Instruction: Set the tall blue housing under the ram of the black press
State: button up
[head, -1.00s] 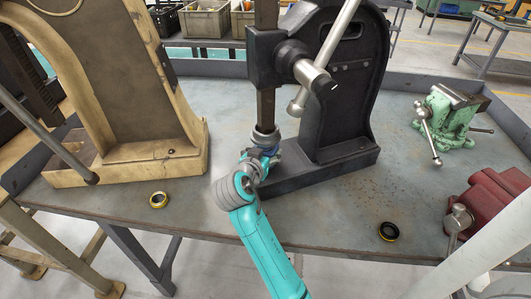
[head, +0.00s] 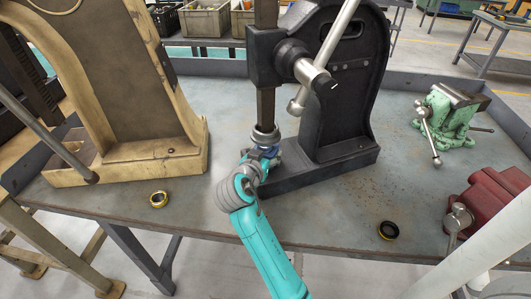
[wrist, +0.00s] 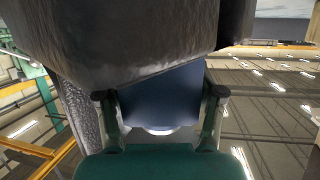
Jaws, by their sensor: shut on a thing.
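The black press (head: 345,125) stands at the middle back of the table, its ram (head: 265,136) hanging down on its left. My gripper (head: 266,158) is just below the ram's end, at the front left of the press base. It is shut on the blue housing (head: 270,152), of which only a small blue part shows in the head view. In the wrist view the housing (wrist: 160,95) sits between both fingers, close to a large dark metal part. I cannot tell whether the housing rests on the press base.
A cream press (head: 150,160) stands at the left. A green vise (head: 447,120) and a red vise (head: 490,205) are on the right.

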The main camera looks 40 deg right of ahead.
jog(key=shift+f, duration=0.15)
jog(key=o, duration=1.4)
jog(key=shift+c, duration=0.2)
jog(key=shift+f, duration=0.1)
jog(key=shift+a, duration=0.1)
jog(key=v, duration=1.2)
